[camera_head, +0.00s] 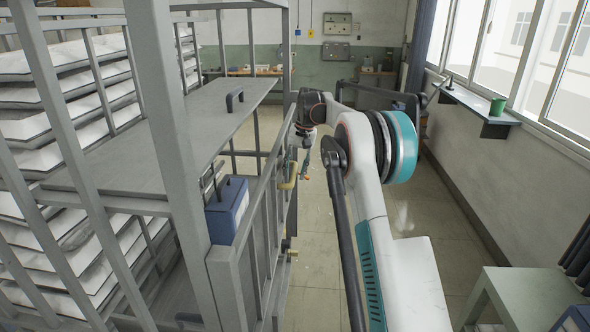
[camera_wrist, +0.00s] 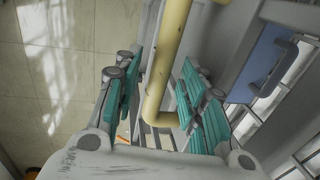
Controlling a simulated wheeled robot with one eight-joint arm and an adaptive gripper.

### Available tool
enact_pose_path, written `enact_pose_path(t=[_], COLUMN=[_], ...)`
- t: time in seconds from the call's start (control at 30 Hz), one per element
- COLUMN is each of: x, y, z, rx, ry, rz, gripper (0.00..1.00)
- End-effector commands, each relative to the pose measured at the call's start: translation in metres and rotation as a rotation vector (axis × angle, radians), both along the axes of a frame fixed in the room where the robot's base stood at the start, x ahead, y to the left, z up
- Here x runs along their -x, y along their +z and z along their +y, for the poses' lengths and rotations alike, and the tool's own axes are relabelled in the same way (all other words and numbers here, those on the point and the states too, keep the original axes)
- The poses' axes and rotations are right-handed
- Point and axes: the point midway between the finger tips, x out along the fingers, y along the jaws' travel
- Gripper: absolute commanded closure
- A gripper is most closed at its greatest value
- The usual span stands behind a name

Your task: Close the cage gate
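The grey barred cage gate (camera_head: 262,225) runs away from me along the cage's right side in the head view. I cannot tell how wide its gap to the frame is. A bent yellow handle (camera_head: 288,184) is on its outer face. In the wrist view the yellow handle (camera_wrist: 163,65) passes between the teal finger pads of my gripper (camera_wrist: 158,75). The fingers stand apart on either side of it, with visible space, not clamped. In the head view my gripper (camera_head: 306,160) is beside the handle, small and partly hidden by my arm.
The cage frame (camera_head: 168,100) holds stacked white trays (camera_head: 50,100) at left. A blue box (camera_head: 227,209) sits by the near post. Open floor (camera_head: 320,240) lies right of the gate. A green table (camera_head: 525,298) stands at lower right, and a wall shelf (camera_head: 475,102) is under the windows.

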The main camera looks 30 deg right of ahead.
Motion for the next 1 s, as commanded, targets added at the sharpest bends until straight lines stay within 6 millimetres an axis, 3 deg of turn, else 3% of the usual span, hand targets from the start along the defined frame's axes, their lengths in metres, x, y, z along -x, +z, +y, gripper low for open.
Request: enact_pose_path(t=[0.23,0.37,0.8,1.0], x=[0.0,0.001,0.01,0.012], y=[0.002,0.013,0.094,0.113], z=[0.0,-0.002,-0.016,-0.019], rx=[0.0,0.0,0.0,0.0], ry=[0.0,0.0,0.0,0.0], rz=[0.0,0.0,0.0,0.0], gripper=[0.62,0.62,0.62,0.62])
